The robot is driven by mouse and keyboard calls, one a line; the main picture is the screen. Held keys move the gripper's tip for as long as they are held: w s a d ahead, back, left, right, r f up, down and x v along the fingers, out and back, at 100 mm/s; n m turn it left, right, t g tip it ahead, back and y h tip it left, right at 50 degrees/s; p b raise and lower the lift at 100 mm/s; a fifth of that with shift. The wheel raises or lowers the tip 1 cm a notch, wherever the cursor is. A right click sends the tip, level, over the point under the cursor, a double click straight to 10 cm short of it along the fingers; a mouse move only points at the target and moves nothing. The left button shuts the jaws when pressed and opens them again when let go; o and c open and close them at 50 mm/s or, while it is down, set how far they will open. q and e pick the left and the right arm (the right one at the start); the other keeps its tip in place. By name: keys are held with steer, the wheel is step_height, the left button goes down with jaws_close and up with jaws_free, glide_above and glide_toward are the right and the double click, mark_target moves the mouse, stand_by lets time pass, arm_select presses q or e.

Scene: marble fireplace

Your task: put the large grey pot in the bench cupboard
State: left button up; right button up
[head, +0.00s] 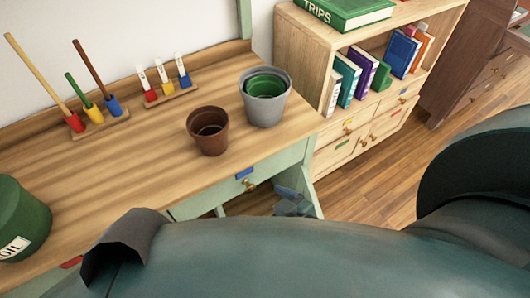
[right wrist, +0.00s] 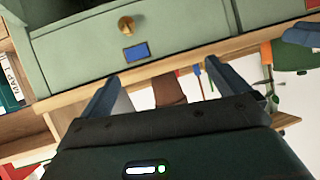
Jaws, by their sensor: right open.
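The large grey pot (head: 281,106) stands upright on the bench top near its right end, with a green pot (head: 265,85) nested in it. My right gripper (head: 292,203) is low beside the bench's right front leg, mostly hidden behind my arm. In the right wrist view, its fingers (right wrist: 162,72) are apart and empty, facing the bench's front edge; a brown pot (right wrist: 170,90) shows beyond them. The green bench front has a drawer (right wrist: 80,50) with a brass knob and blue label. I cannot make out the cupboard.
A brown pot (head: 206,143) stands left of the grey pot. Tool racks (head: 98,126) line the bench's back, and a green tin (head: 22,222) is at left. A bookcase (head: 318,50) stands right of the bench. Wooden floor (head: 375,190) is clear there.

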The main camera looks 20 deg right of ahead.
steer(key=w+d+r+t, duration=0.2)
steer(key=w+d+t, duration=0.1)
steer(key=w+d, duration=0.35)
steer(key=m+t+h+p, duration=0.1)
steer(key=t+h, duration=0.1)
steer(key=t, duration=0.1)
glide_toward(277, 117)
steer(key=w, duration=0.6)
steer(key=w+a, duration=0.1)
steer(key=w, duration=0.1)
steer(key=shift+w+f, duration=0.1)
steer(key=shift+f, duration=0.2)
steer(key=shift+w+a+r, duration=0.1)
steer(key=shift+w+a, duration=0.05)
steer(key=shift+w, duration=0.85)
steer(key=shift+w+a+r, duration=0.1)
steer(key=shift+w+a, duration=0.05)
steer(key=shift+w, duration=0.9)
steer(key=shift+w+a+r, duration=0.1)
steer(key=shift+w+a, duration=0.1)
steer(key=shift+w, duration=0.8)
steer(key=c, duration=0.6)
steer(key=shift+c, duration=0.6)
